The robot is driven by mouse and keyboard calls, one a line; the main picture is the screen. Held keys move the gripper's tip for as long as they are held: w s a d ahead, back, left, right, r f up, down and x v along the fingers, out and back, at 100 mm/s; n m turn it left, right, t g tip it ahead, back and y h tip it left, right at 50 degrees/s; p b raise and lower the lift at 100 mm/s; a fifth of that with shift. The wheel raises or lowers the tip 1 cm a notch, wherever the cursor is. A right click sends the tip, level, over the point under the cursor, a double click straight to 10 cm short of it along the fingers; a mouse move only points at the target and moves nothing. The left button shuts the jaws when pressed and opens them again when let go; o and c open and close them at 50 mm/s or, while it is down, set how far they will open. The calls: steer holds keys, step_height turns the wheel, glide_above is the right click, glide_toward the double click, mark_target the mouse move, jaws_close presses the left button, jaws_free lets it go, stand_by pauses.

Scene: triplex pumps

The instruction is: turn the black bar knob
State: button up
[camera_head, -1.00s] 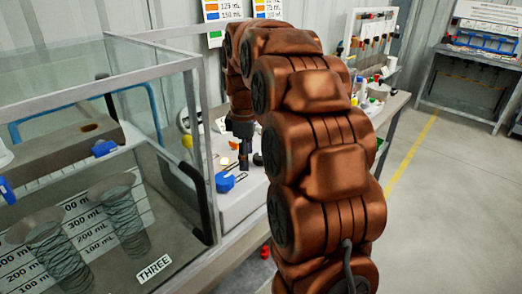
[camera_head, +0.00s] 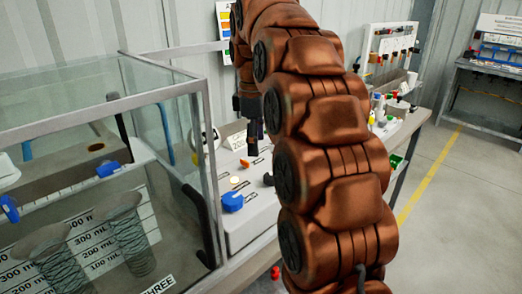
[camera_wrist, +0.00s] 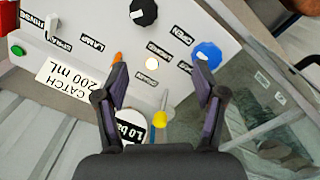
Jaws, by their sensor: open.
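The black bar knob (camera_wrist: 143,12) is a round dark knob with a white mark, at the top of the wrist view on a pale panel (camera_wrist: 225,30). In the head view the knob (camera_head: 268,180) shows only partly beside my arm. My gripper (camera_wrist: 158,68) is open and empty, its two dark fingers spread above the panel. The knob lies beyond the fingertips, apart from them. In the head view my gripper (camera_head: 253,143) points down over the panel, above and left of the knob.
A blue knob (camera_wrist: 206,54) is close to my right fingertip in the wrist view. An orange lever (camera_wrist: 117,57) is by the left one. A glass tank (camera_head: 205,160) stands left of the panel.

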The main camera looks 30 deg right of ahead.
steer(key=shift+a+r, duration=0.25)
steer(key=shift+r, duration=0.45)
steer(key=n+p, duration=0.8)
steer(key=p, duration=1)
glide_above(271, 175)
step_height(271, 175, down, 5)
steer(key=shift+s+r, duration=0.1)
steer(key=shift+s, duration=0.05)
steer(key=shift+f+p, duration=1.15)
steer(key=shift+f, duration=2.75)
